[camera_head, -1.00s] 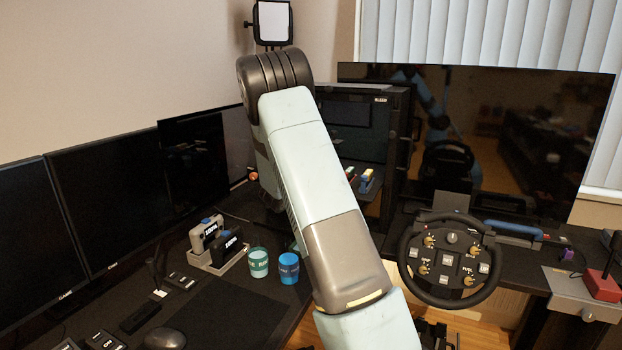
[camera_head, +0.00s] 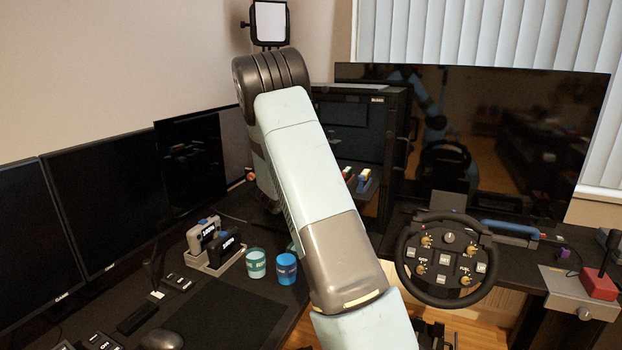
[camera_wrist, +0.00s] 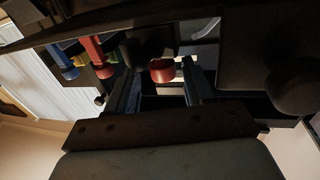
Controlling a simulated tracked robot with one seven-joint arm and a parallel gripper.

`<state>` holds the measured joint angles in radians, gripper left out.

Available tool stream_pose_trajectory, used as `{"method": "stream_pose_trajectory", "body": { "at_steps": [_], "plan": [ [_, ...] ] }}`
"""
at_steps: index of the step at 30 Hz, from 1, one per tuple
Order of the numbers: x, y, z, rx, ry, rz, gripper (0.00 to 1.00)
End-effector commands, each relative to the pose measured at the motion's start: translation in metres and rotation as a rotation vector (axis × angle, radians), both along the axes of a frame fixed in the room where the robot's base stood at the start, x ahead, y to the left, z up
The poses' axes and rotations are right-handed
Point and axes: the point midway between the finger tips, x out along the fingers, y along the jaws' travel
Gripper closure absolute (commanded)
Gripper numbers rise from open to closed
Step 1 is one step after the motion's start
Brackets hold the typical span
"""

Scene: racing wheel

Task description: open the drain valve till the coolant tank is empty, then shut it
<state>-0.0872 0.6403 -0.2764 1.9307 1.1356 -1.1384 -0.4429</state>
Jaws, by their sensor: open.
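My gripper (camera_wrist: 158,88) shows in the wrist view with its two dark fingers apart. A small red rounded part (camera_wrist: 162,70), possibly the drain valve's handle, lies between the fingertips in the picture. I cannot tell whether the fingers touch it or whether it is turned. In the head view my arm reaches toward the black computer case (camera_head: 396,130), and my gripper is hidden. I cannot make out the coolant tank or its level.
Red (camera_wrist: 92,50) and blue (camera_wrist: 58,55) parts with yellowish ends sit left of my gripper in the wrist view. A dark round knob (camera_wrist: 297,87) is at right. In the head view, two cups (camera_head: 286,268) and a steering wheel (camera_head: 446,258) flank my arm.

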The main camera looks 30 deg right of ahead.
Motion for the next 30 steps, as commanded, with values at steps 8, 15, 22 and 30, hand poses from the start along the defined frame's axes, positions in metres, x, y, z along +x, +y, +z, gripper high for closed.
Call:
{"method": "stream_pose_trajectory", "body": {
  "at_steps": [8, 15, 22, 30],
  "plan": [
    [-0.018, 0.042, 0.000, 0.002, 0.000, 0.004, 0.48],
    [-0.039, 0.084, -0.001, 0.001, 0.000, 0.003, 0.48],
    [-0.053, 0.111, -0.001, 0.000, 0.001, 0.000, 0.48],
    [-0.059, 0.120, -0.002, 0.000, 0.001, -0.001, 0.48]
  ]
}}
